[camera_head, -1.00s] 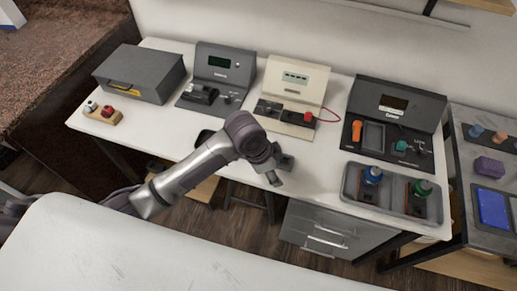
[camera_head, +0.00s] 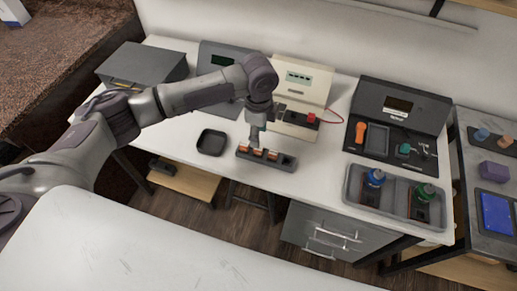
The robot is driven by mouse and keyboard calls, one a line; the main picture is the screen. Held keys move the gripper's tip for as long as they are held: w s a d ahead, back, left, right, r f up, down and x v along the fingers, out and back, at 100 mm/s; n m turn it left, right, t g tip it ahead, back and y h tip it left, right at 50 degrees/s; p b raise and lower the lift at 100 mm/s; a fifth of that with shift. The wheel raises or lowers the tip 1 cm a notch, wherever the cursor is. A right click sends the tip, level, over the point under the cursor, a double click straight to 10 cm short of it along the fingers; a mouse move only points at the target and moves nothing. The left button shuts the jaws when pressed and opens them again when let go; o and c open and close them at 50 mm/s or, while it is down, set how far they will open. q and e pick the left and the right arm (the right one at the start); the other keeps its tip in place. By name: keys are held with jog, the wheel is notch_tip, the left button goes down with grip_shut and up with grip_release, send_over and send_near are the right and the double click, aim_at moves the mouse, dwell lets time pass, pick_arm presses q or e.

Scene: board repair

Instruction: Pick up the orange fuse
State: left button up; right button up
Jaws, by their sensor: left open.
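A small dark rack (camera_head: 287,162) lies at the front middle of the white table. Small orange and pale pieces (camera_head: 258,153) sit in its slots; they are too small to tell apart, so I cannot say for sure which is the orange fuse. A larger upright orange piece (camera_head: 361,132) stands on the dark device at the right. My left gripper (camera_head: 256,143) points down just above the left and middle part of the rack, open, and partly hides it. I cannot tell if it touches a piece. My right gripper is not in view.
A small black dish (camera_head: 211,142) lies left of the rack. A cream device (camera_head: 302,75) with a red knob stands behind it. A grey tray (camera_head: 398,210) with blue-topped and green-topped bottles lies at the right. The table between rack and tray is clear.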

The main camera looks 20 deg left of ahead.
aim_at(258, 152)
pick_arm(q)
jog(key=shift+s+a+f+p, duration=0.1)
jog(key=shift+f+p, duration=0.15)
jog(key=shift+f, duration=1.45)
jog(key=shift+a+f+p, duration=0.1)
jog(key=shift+f+p, duration=0.15)
jog(key=shift+f, duration=1.45)
grip_shut()
